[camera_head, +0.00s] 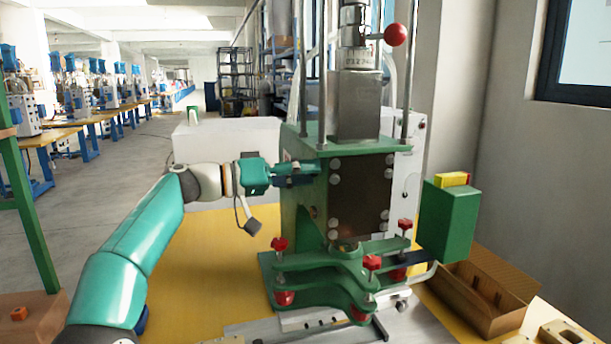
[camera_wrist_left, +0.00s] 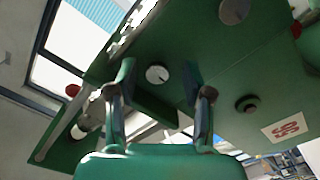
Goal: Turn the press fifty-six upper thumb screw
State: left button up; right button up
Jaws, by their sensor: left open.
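The green press (camera_head: 300,210) stands on the yellow table, its left side towards my left arm. My left gripper (camera_head: 293,173) is at the upper part of that side; in the left wrist view it is open, with its two fingers (camera_wrist_left: 158,78) apart. A pale round screw head (camera_wrist_left: 157,74) shows between the fingertips, with no visible contact; its depth is unclear. A darker round knob (camera_wrist_left: 247,104) sits on the green face, beside a white plate with red digits (camera_wrist_left: 286,129). In the head view the gripper hides the upper spot. My right gripper is not in view.
Red-knobbed clamps (camera_head: 372,263) stand at the press's front foot. A green box (camera_head: 447,220) and a brown open tray (camera_head: 487,303) are on the right. A red ball (camera_head: 396,35) tops a lever. The yellow table (camera_head: 210,290) is clear left of the press.

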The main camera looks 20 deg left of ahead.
pick_arm(q)
jog(key=v, duration=1.2)
jog(key=shift+w+d+f, duration=0.1)
